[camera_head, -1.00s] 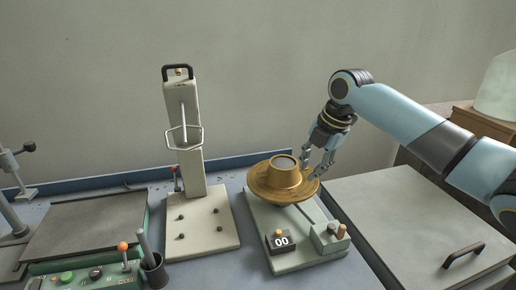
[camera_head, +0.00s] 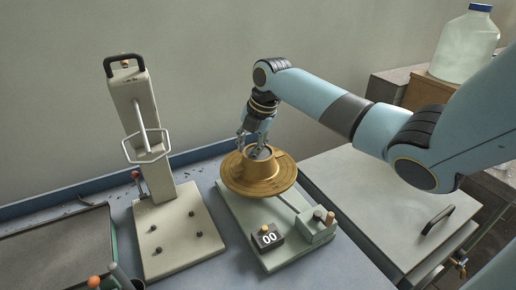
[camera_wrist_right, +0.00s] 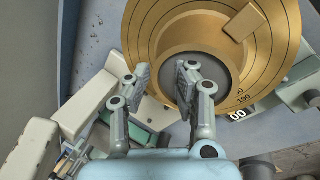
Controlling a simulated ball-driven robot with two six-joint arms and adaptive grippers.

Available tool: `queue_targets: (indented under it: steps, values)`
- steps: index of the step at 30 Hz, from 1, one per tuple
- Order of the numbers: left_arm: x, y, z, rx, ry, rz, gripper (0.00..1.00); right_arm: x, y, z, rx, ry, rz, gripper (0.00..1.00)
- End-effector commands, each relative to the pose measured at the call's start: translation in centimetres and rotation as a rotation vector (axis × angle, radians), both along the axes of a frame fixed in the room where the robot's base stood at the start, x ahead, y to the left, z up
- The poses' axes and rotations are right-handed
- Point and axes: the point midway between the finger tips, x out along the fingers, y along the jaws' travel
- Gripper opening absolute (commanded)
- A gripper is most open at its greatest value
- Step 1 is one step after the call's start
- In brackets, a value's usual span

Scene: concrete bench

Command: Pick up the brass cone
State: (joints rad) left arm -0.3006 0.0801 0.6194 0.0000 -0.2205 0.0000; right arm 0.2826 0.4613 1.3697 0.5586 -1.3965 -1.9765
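The brass cone (camera_head: 268,168) stands on a round brass disc (camera_head: 243,187) in the head view. In the right wrist view the cone (camera_wrist_right: 178,38) is seen from above, with a dark grey round top and a brass tab at its side. My right gripper (camera_head: 252,147) is over the cone's top in the head view. In the wrist view the right gripper (camera_wrist_right: 166,74) has its two fingers spread, with nothing between them. The fingertips overlap the cone's near rim in the picture; I cannot tell whether they touch it. My left gripper is not in view.
The disc sits on a pale base with a counter box (camera_head: 266,238) and a small switch block (camera_head: 316,228). A tall press stand (camera_head: 152,150) with a wire frame is to the left. A grey lidded surface (camera_head: 375,190) is to the right. A large jar (camera_head: 466,47) stands behind.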

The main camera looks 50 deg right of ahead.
Motion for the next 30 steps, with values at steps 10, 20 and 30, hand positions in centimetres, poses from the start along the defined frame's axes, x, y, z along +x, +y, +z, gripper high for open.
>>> queue_targets:
  steps: [10,20,30]
  values:
    - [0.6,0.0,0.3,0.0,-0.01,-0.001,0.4,0.8,0.3,-2.6,0.0,-0.001,0.002,0.22]
    - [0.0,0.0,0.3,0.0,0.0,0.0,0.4,0.8,0.3,-2.6,0.0,0.0,0.001,0.0]
    - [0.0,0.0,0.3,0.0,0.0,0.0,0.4,0.8,0.3,-2.5,0.0,-0.001,0.001,0.0]
